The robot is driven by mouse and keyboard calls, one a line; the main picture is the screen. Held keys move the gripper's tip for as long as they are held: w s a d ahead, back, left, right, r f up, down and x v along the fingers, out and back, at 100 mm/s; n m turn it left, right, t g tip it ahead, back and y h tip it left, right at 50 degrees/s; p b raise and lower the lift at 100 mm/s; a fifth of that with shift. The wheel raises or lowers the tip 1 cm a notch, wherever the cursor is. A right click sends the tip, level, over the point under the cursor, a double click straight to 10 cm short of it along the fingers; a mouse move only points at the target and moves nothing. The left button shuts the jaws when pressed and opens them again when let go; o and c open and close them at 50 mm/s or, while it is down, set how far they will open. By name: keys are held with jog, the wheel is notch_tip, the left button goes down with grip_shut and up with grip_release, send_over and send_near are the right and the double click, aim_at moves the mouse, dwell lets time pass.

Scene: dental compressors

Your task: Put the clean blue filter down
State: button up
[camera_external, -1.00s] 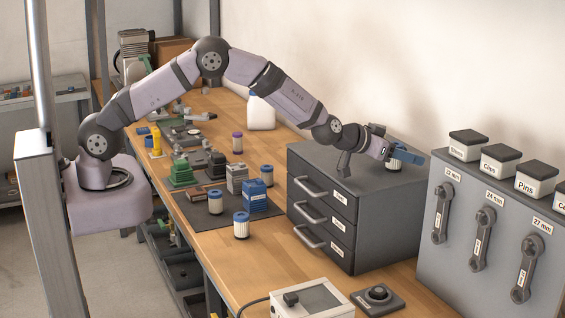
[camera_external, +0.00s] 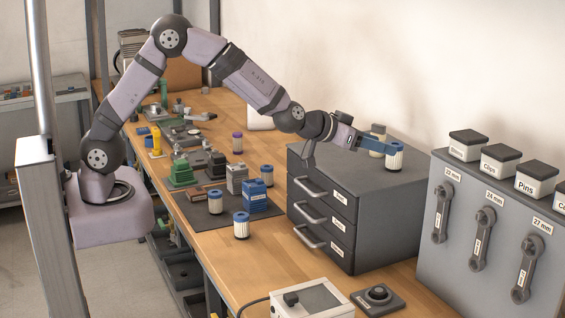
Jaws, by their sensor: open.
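A blue-capped white filter (camera_external: 394,158) stands upright on top of the grey drawer cabinet (camera_external: 345,172), near its back right. My gripper (camera_external: 381,143) is open, its blue fingers just left of and close to this filter; whether they touch it I cannot tell. A pale, cream-coloured thing (camera_external: 377,153) shows behind and below the fingers, partly hidden by them. Two more blue-capped filters, one on the dark mat (camera_external: 216,203) and one at its front edge (camera_external: 241,226), stand on the bench.
A grey cabinet (camera_external: 480,250) with wrenches and labelled boxes stands to the right. The front part of the cabinet top is clear.

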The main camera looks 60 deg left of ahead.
jog(key=shift+v, duration=0.95)
jog(key=shift+s+a, duration=0.1)
jog(key=shift+s, duration=0.15)
jog(key=s+a+f+g+p, duration=0.2)
jog(key=s+a+g, duration=0.1)
jog(key=s, duration=0.7)
jog(key=s+a+f+m+g+h+p, duration=0.1)
jog(key=s+g, duration=0.4)
jog(key=s, duration=0.5)
notch_tip(320, 180, down, 2)
jog(key=a+p, duration=0.1)
jog(key=a, duration=0.1)
jog(key=shift+a+f+h, duration=0.15)
jog(key=shift+a+h, duration=0.15)
jog(key=shift+a, duration=0.1)
jog(key=shift+o, duration=0.4)
jog(key=s+a+g+p, duration=0.1)
jog(key=s+a+g, duration=0.1)
jog(key=s, duration=0.7)
jog(key=s+a+f+n+g+y+p, duration=0.1)
jog(key=s+a+g, duration=0.2)
jog(key=s, duration=0.6)
jog(key=shift+a+f+g+y, duration=0.25)
jog(key=shift+a+g+y, duration=0.05)
jog(key=shift+a, duration=0.7)
